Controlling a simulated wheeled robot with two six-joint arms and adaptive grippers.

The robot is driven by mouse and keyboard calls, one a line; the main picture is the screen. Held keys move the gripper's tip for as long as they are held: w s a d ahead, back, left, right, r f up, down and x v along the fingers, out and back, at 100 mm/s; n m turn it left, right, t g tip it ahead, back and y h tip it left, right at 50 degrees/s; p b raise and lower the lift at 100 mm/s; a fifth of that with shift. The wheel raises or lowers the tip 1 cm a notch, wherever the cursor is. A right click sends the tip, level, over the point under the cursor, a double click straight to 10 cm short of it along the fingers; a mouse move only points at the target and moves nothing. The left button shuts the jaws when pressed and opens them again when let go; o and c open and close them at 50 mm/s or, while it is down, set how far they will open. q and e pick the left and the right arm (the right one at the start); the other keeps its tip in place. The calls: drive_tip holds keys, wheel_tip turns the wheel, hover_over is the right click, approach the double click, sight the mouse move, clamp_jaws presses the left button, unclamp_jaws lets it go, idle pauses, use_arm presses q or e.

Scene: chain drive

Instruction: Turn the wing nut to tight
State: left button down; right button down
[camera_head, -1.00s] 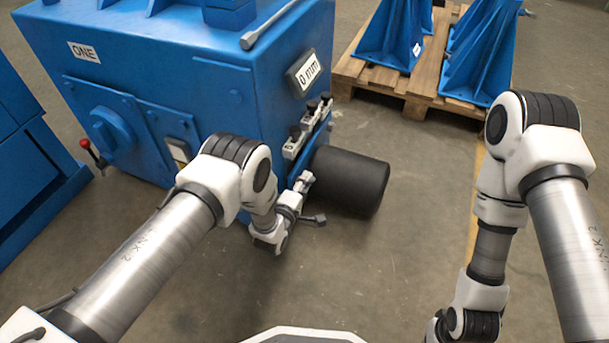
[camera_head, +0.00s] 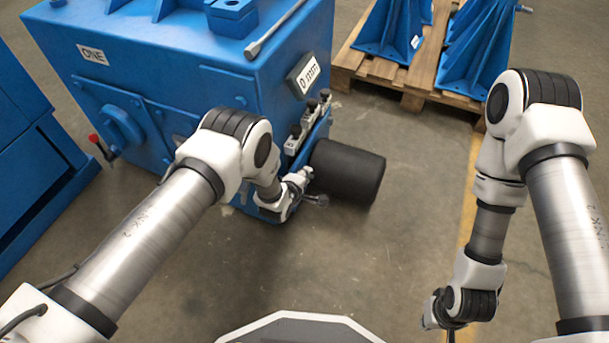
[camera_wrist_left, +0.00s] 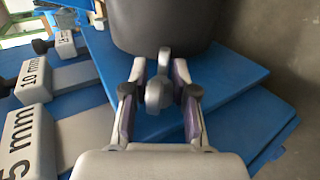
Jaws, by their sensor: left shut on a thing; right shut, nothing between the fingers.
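The wing nut (camera_wrist_left: 158,93) is a grey winged piece in the left wrist view, in front of the black motor cylinder (camera_wrist_left: 170,25). My left gripper (camera_wrist_left: 157,78) is shut on it, with one finger on each side. In the head view the left gripper (camera_head: 305,174) is low at the machine's right side, beside the black cylinder (camera_head: 348,172); the nut is too small or hidden to make out there. My right arm hangs at the right of the head view, and its fingers are not visible.
A spanner (camera_head: 272,30) lies on top. The wrist view shows blocks marked 10 mm (camera_wrist_left: 33,78) and 5 mm (camera_wrist_left: 30,130). A pallet (camera_head: 420,75) stands behind; floor right of the cylinder is clear.

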use_arm(q)
drive_tip(key=c, duration=1.1)
unclamp_jaws()
drive_tip(key=shift+c, duration=0.2)
drive_tip(key=v, duration=1.2)
